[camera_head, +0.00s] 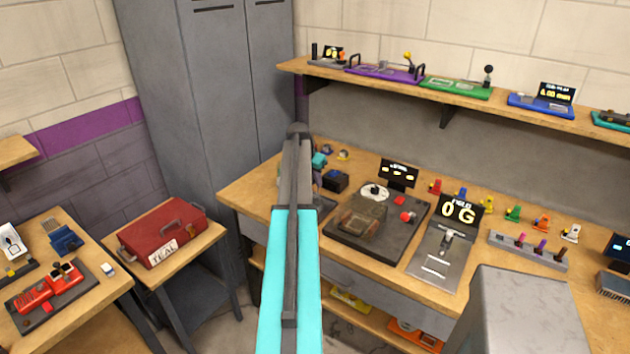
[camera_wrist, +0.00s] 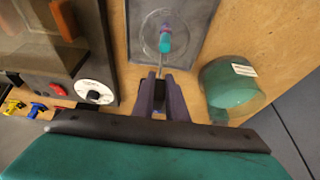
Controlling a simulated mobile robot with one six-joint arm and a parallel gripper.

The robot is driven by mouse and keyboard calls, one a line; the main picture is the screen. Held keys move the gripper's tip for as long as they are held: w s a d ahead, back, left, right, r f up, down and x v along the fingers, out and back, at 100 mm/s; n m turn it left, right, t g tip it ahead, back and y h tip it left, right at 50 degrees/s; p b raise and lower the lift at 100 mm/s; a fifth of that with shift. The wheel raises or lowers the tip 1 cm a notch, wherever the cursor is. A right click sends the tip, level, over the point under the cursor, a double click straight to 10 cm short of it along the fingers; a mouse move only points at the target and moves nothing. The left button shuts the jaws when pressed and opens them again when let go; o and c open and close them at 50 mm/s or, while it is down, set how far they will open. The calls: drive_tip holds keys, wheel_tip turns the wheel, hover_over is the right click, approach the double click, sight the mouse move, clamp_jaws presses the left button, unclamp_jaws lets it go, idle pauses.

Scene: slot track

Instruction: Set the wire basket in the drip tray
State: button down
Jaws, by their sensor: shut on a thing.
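In the wrist view the wire basket (camera_wrist: 152,38) is a faint round mesh ring with a thin handle pointing back to my gripper (camera_wrist: 160,88). My gripper is shut on that handle. A teal and purple piece shows within the ring. The drip tray (camera_wrist: 194,28) is a grey rectangle on the wooden bench, and the basket appears over its inside. I cannot tell whether the basket touches the tray floor. In the head view my arm hides the gripper and basket, and only a dark edge of the tray shows beside it.
A teal jar (camera_wrist: 232,85) with a label stands close on the right of my gripper. A dark machine (camera_wrist: 95,92) with a dial, red button and clear tank is on the left. In the head view a scale (camera_head: 445,255) and small coloured items fill the bench further right.

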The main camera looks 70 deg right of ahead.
drive_tip(key=c, duration=1.7)
unclamp_jaws()
drive_tip(key=shift+b+v, duration=1.95)
drive_tip(key=shift+v, duration=4.95)
